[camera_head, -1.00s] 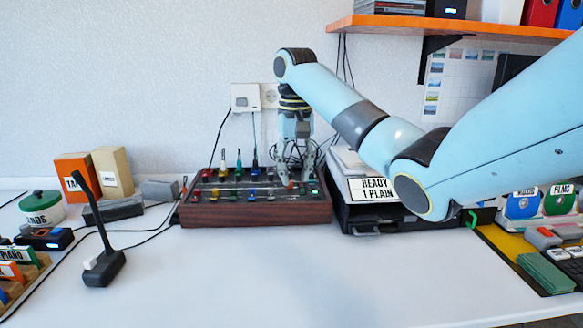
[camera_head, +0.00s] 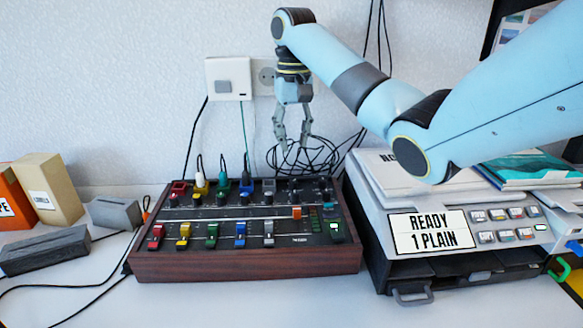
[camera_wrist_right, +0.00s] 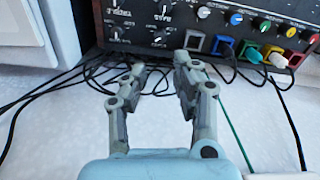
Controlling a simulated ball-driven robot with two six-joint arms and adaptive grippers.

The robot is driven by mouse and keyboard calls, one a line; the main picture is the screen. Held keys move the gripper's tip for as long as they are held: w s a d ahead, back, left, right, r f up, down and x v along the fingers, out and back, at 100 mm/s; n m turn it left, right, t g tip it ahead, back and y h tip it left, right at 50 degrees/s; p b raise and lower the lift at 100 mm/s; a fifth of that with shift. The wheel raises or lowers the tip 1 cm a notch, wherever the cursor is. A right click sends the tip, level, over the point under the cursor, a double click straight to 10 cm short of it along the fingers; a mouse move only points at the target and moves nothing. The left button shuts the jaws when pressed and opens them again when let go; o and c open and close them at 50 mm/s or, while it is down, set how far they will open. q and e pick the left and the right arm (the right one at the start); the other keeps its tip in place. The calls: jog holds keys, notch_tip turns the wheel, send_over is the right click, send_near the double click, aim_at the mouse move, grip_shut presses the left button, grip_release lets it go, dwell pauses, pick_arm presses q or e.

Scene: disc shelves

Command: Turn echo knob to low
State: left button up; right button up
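The mixer (camera_head: 250,264), a black panel in a wooden case, sits on the desk in the head view. Small dark knobs (camera_head: 293,196) stand at its back right; labels are too small to tell which is echo. My right gripper (camera_head: 294,146) hangs fingers down near the mixer's back edge, apart from the panel. In the right wrist view, the gripper's fingers (camera_wrist_right: 157,78) are spread and empty, pointing at the mixer's panel (camera_wrist_right: 190,20). Dark knobs with white markings (camera_wrist_right: 160,38) are beyond the fingertips there. My left gripper is not in view.
A machine with a "READY 1 PLAIN" sign (camera_head: 431,231) stands close to the mixer's right. Loose black cables (camera_head: 300,160) lie behind the mixer. Coloured plugs (camera_head: 222,180) rise from its back edge. Grey blocks (camera_head: 115,212) stand at left. The front desk is clear.

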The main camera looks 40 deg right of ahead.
jog(key=f, duration=0.1)
jog(key=b, duration=0.2)
send_over(293, 181)
notch_tip(293, 181, down, 5)
jog(key=shift+s+r, duration=0.1)
jog(key=shift+r, duration=0.1)
notch_tip(293, 181, down, 4)
jog(key=shift+r, duration=0.1)
jog(key=shift+f, duration=0.55)
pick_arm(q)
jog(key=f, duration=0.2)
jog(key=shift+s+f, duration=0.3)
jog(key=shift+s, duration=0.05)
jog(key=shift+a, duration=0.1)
pick_arm(e)
grip_shut()
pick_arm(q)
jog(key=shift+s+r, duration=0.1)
pick_arm(e)
jog(key=shift+r, duration=0.1)
